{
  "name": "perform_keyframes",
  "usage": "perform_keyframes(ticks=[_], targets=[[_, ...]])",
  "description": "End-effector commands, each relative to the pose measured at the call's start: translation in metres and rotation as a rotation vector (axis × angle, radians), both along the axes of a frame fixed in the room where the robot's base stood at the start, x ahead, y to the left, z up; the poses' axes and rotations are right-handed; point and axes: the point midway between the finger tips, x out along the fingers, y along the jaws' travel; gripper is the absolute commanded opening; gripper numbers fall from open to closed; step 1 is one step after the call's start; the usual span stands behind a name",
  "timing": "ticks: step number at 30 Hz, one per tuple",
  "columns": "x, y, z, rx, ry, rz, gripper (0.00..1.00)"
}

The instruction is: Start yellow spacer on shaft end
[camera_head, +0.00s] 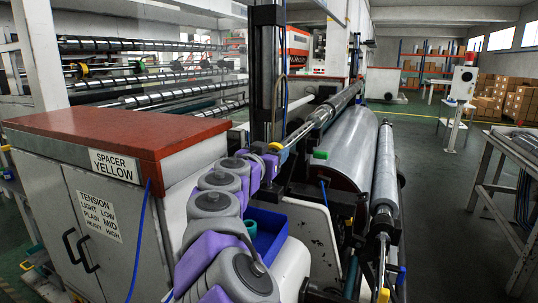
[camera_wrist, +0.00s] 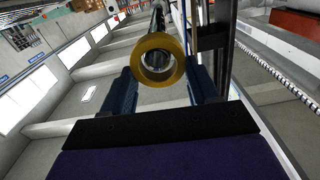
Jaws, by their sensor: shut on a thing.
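The yellow spacer (camera_wrist: 157,80) is a ring between the two dark fingers of my gripper (camera_wrist: 161,72), which is shut on it. Its hole faces the wrist camera. The metal shaft (camera_wrist: 158,20) runs away behind the ring, and a bright round metal shape shows through the hole. I cannot tell whether the shaft end is inside the ring or just behind it.
A cabinet with a red top (camera_head: 110,130) and a "SPACER YELLOW" label stands left. A blue bin (camera_head: 268,222) holding a teal ring (camera_head: 250,227) lies beside my arm. A large film roll (camera_head: 345,145) sits right of the shaft. A dark upright post (camera_head: 266,70) stands close by.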

Motion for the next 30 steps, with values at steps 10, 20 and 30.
perform_keyframes(ticks=[10, 20, 30], targets=[[0.011, -0.005, -0.001, -0.002, 0.002, -0.002, 0.28], [0.021, -0.008, -0.001, 0.0, 0.002, 0.0, 0.28], [0.03, -0.012, -0.001, 0.0, 0.001, -0.001, 0.28]])
